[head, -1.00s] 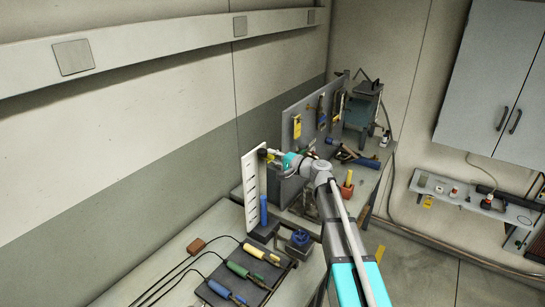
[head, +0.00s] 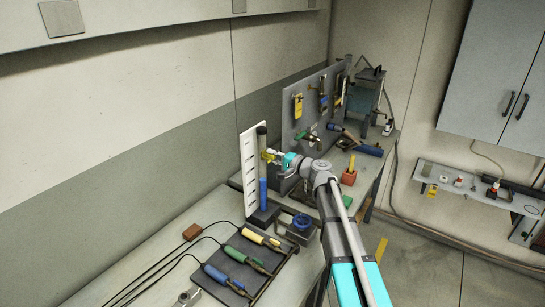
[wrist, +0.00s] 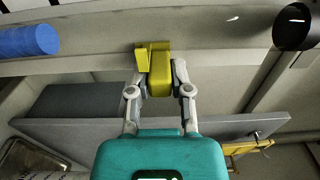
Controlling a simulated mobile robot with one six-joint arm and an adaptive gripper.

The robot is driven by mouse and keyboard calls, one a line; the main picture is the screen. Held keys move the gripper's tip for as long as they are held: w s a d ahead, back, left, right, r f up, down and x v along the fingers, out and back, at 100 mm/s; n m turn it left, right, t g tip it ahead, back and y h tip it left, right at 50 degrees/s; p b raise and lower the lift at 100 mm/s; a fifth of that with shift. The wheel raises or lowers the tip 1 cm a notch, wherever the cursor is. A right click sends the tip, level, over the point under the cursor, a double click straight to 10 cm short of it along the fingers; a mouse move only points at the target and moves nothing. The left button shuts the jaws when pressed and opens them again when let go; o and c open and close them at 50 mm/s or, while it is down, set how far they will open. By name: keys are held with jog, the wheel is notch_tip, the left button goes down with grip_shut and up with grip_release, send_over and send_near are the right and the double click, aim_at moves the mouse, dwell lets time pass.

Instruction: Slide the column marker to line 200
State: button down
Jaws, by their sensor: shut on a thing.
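The white scale board (head: 250,175) with dark lines stands upright on the bench; its numbers are too small to read. In front of it is a clear column with blue liquid (head: 263,195) in its lower part and a dark top end (head: 261,130). The yellow marker (head: 267,155) sits on the column, above the blue and below the dark end. My gripper (head: 277,158) reaches it from the right. In the wrist view my gripper (wrist: 158,80) is shut on the yellow marker (wrist: 159,68), one finger on each side. Blue liquid (wrist: 28,41) shows at the left.
A blue round knob (head: 302,222) is near the column's foot. A dark tray (head: 245,262) with several coloured-handled cables lies in front. A grey tool panel (head: 300,120) stands behind my gripper. An orange pot (head: 348,177) is to the right.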

notch_tip(320, 180, down, 2)
jog(key=shift+f+b, duration=0.15)
jog(key=shift+b, duration=0.65)
jog(key=c, duration=0.5)
grip_release()
jog(key=shift+c, duration=0.2)
jog(key=v, duration=1.2)
jog(key=shift+a+f, duration=0.1)
jog(key=shift+f, duration=0.05)
